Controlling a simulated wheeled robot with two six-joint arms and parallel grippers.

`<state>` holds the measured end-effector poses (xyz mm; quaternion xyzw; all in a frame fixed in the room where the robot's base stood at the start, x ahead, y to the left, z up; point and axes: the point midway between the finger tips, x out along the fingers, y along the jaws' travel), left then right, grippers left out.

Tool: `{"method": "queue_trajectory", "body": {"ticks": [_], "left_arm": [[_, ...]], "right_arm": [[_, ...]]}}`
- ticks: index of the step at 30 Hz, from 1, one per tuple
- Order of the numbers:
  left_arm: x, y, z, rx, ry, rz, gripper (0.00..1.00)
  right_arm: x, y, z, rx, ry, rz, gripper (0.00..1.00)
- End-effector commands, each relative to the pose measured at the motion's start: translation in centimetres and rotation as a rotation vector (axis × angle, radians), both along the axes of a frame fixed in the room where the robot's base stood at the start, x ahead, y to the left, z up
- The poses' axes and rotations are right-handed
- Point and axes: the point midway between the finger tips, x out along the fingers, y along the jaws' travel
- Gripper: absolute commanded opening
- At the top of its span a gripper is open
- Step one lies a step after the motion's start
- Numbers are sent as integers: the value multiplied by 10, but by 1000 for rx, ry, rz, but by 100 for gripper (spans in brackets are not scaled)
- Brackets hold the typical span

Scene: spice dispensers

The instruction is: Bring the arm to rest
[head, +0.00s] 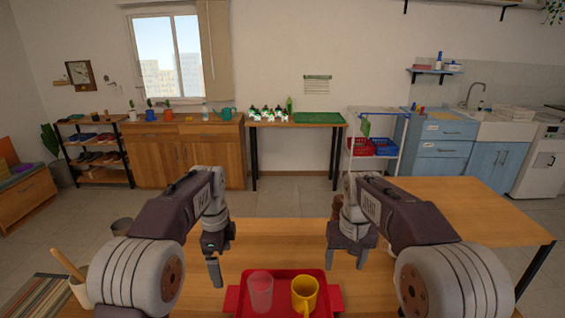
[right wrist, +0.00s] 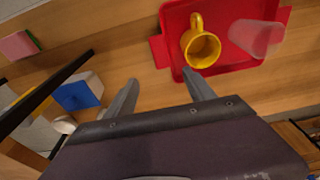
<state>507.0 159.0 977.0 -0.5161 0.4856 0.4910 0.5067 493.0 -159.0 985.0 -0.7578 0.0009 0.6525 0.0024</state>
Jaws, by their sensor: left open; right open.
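My left gripper (head: 215,270) hangs above the wooden table, left of the red tray, open and empty. My right gripper (head: 346,258) is above the table near the tray's right side, open. In the right wrist view the fingers of my right gripper (right wrist: 162,92) are spread apart with nothing between them. The yellow mug (right wrist: 202,46) sits on the red tray just beyond one finger, apart from the grip as far as I can tell.
The red tray (head: 288,274) holds a clear pinkish cup (head: 260,291) and the yellow mug (head: 305,294). A pot with a wooden handle (head: 80,284) stands at the left. A second wooden table (head: 480,208) is at the right. A far table holds a green tray (head: 318,118).

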Motion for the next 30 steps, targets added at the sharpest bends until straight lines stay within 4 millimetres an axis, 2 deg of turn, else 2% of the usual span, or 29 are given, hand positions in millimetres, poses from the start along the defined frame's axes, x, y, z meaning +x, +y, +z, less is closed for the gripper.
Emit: {"method": "queue_trajectory", "body": {"ticks": [1, 5, 8, 11, 15, 17, 19, 22, 25, 30], "left_arm": [[-20, 4, 33, 0, 15, 8, 100], [-66, 10, 42, -4, 48, 89, 100], [-102, 13, 38, -12, 56, 254, 100], [-145, 16, 23, -20, 59, 504, 100], [-210, 19, -17, -35, 53, 967, 100], [-229, 20, -38, -42, 47, 1160, 100], [-235, 20, -49, -60, 30, 1338, 100], [-220, 20, -49, -114, -21, 1500, 100], [-217, 20, -49, -128, -28, 1571, 100], [-217, 20, -49, -127, -26, 1579, 100]], "right_arm": [[-19, -4, 26, -1, 23, -8, 63], [-61, -11, 25, 2, 70, -21, 63], [-95, -14, 19, 7, 92, -27, 63], [-136, -17, 4, 12, 110, -31, 63], [-195, -19, -31, 16, 124, -32, 63], [-211, -19, -48, 17, 123, -30, 63], [-217, -19, -57, 17, 106, -25, 63], [-205, -19, -57, 18, 56, -21, 63], [-203, -19, -57, 17, 47, -18, 63], [-203, -19, -57, 17, 49, -18, 63]]}}
